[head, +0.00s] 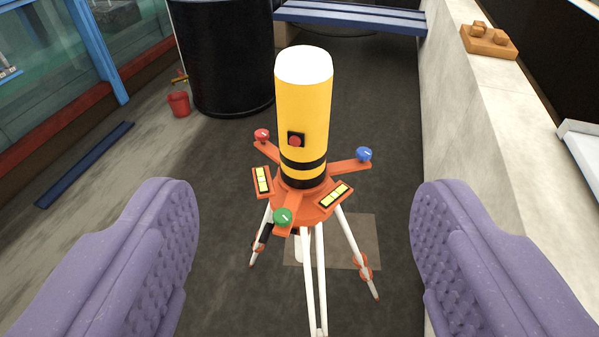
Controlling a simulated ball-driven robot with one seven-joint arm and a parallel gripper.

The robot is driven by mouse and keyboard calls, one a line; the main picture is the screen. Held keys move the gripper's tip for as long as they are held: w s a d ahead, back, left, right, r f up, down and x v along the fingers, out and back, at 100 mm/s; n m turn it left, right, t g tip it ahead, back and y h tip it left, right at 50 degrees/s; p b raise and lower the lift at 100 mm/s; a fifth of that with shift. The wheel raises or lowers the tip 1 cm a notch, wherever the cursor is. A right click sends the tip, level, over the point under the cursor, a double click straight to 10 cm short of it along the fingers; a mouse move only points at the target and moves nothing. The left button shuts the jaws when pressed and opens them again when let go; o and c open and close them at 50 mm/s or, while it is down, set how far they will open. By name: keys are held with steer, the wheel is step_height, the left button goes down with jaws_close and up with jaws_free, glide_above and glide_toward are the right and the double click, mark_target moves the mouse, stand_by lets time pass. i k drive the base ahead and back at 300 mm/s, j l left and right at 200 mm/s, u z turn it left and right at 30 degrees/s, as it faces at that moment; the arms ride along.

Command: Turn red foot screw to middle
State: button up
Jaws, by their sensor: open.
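The red foot screw (262,135) sits on the left arm of an orange three-armed base (308,208). The blue foot screw (363,154) is on the right arm and the green foot screw (283,216) on the near arm. A yellow cylinder (304,115) with a white top and black bands stands on the base, with a red button on its side. Two yellow level vials (334,195) (262,180) lie on the base; their bubbles are too small to read. My gripper (308,240) is open and empty, its purple padded fingers apart on either side of the tripod, nearer the camera.
White tripod legs (321,280) spread below the base. A black drum (224,55) and a red bucket (179,103) stand behind to the left. A pale wall (500,130) runs along the right, with a wooden block on top. The dark floor between is largely clear.

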mark_target(261, 135)
steer(key=i+j+u, duration=0.15)
steer(key=i, duration=0.25)
steer(key=i+j+u, duration=0.1)
steer(key=i+j, duration=0.25)
steer(key=i+j+u, duration=0.15)
steer(key=i, duration=0.3)
steer(key=i+j+u, duration=0.15)
steer(key=i, duration=0.25)
